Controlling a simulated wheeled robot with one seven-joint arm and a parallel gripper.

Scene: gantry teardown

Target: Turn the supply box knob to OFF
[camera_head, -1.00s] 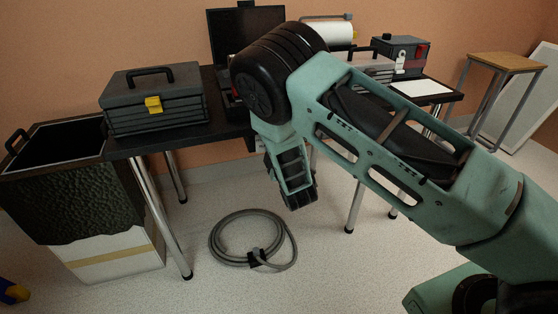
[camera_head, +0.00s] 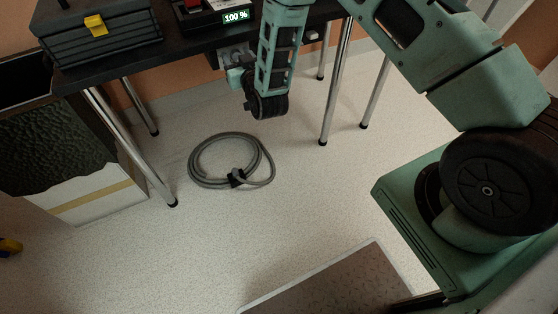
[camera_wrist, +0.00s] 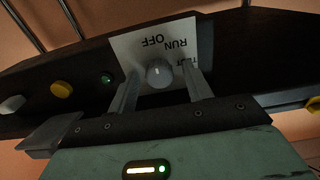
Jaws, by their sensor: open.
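The supply box knob (camera_wrist: 159,73) is a round grey dial on a white label plate (camera_wrist: 128,46) in the wrist view. The plate reads OFF, RUN and TEST, and its text appears upside down. I cannot tell which word the knob points at. My gripper (camera_wrist: 161,78) is open, with one finger on each side of the knob. Whether the fingers touch it is unclear. In the head view my gripper (camera_head: 238,78) is at the table's front edge, low and partly hidden by my wrist. A pale panel (camera_head: 237,54) shows just behind it.
The dark table (camera_head: 190,47) holds a grey toolbox (camera_head: 100,28) and a device reading 100 % (camera_head: 236,16). A coiled grey hose (camera_head: 232,160) lies on open floor.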

